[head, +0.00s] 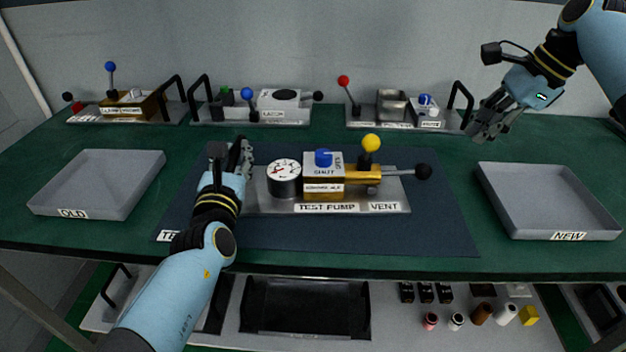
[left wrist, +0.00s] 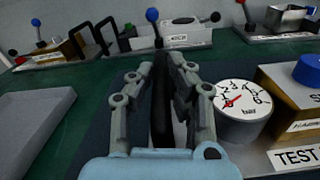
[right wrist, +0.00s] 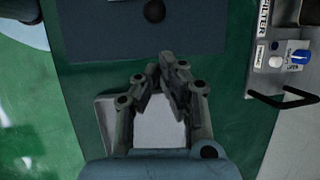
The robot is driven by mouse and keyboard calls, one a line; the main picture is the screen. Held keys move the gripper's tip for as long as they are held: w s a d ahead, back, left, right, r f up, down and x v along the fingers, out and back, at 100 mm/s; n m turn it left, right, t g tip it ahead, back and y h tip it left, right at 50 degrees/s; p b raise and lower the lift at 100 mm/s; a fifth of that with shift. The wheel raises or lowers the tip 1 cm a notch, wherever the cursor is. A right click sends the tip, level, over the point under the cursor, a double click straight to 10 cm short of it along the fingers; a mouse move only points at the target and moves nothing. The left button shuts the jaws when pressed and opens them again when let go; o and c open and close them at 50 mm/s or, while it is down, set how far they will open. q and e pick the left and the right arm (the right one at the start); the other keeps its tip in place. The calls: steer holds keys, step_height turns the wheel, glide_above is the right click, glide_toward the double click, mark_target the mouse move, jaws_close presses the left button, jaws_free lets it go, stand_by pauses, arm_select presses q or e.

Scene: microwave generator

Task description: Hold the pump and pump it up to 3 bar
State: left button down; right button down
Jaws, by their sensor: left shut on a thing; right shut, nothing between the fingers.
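My left gripper (head: 240,160) is shut on the pump's upright black handle (left wrist: 161,105) at the plate's left end. My right gripper (head: 487,125) is shut and empty, raised near the back right.
The OLD tray (head: 97,184) at left and the NEW tray (head: 548,202) at right look empty. Several fixtures stand along the back, including one with a red-balled lever (head: 343,80). Small parts lie on a lower shelf (head: 390,330). The mat (head: 420,235) is clear in front of the pump.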

steer(key=x, duration=1.1)
steer(key=shift+s+f, duration=0.15)
steer(key=shift+f, duration=0.2)
stand_by(0.6)
stand_by(0.4)
